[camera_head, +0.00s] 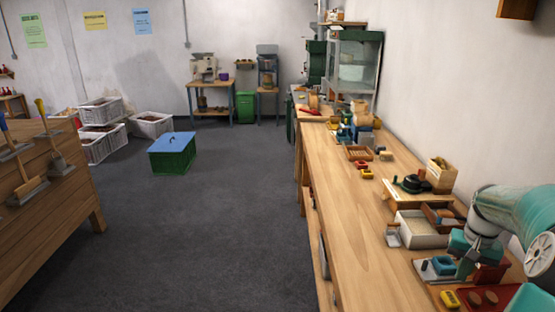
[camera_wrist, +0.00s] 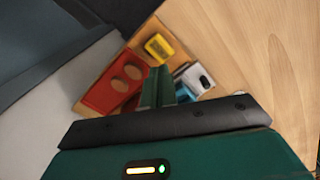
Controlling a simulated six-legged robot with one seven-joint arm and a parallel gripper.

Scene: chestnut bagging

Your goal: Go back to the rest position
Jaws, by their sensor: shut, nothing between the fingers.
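My gripper (camera_wrist: 160,72) shows in the wrist view as green fingers closed together, with nothing between them. In the head view my teal arm reaches in from the right edge, low over the near end of the workbench (camera_head: 345,200). The yellow block (camera_head: 450,299) and the red tray (camera_head: 508,292) lie just below it. I cannot tell how high the fingertips are above the board.
A cream open box (camera_head: 420,232) and a wooden holder with a black-and-green item (camera_head: 411,184) stand along the wall side of the bench. A green bin with a blue lid (camera_head: 172,152) and white crates (camera_head: 150,125) stand on the floor. The bench's left strip and middle floor are clear.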

